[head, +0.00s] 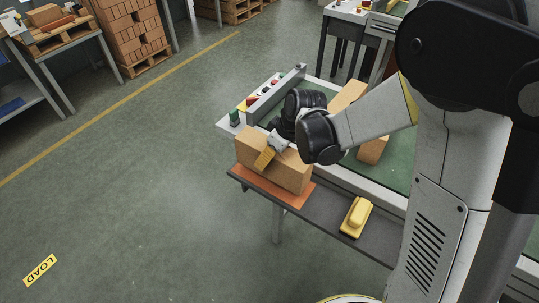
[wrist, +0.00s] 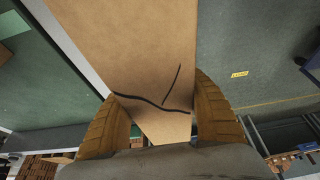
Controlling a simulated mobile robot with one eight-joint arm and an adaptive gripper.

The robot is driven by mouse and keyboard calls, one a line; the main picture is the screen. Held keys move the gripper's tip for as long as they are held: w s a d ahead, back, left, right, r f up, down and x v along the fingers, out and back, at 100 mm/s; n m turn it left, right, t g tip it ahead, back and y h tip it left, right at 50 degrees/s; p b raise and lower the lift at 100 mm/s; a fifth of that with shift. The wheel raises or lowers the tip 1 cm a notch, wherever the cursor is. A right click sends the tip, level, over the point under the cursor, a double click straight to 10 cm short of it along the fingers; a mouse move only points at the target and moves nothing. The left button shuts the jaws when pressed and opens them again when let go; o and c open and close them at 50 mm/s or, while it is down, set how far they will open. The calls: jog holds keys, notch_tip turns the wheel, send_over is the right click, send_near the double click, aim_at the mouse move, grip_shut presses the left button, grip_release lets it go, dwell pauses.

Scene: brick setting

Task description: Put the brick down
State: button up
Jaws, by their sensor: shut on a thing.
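The brick (head: 285,170) is a large tan block near the left end of the grey bench. My gripper (head: 265,158) comes from above and is shut on it. In the wrist view the two ochre finger pads (wrist: 160,118) press on either side of the brick (wrist: 125,50). Black crack-like lines run across the brick's face there. An orange mat (head: 306,197) shows along the brick's lower front edge. I cannot tell whether the brick touches the mat or is just above it. The far finger is hidden in the head view.
A yellow object with a raised handle (head: 356,216) lies on the bench (head: 330,205) to the right. Behind is a green conveyor (head: 400,165) with other bricks (head: 373,150) and a panel of buttons (head: 262,96). The floor to the left is open.

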jog(key=shift+f+b, duration=0.4)
jog(key=shift+f, duration=0.85)
jog(key=shift+f, duration=0.1)
jog(key=shift+f, duration=0.15)
jog(key=o, duration=1.4)
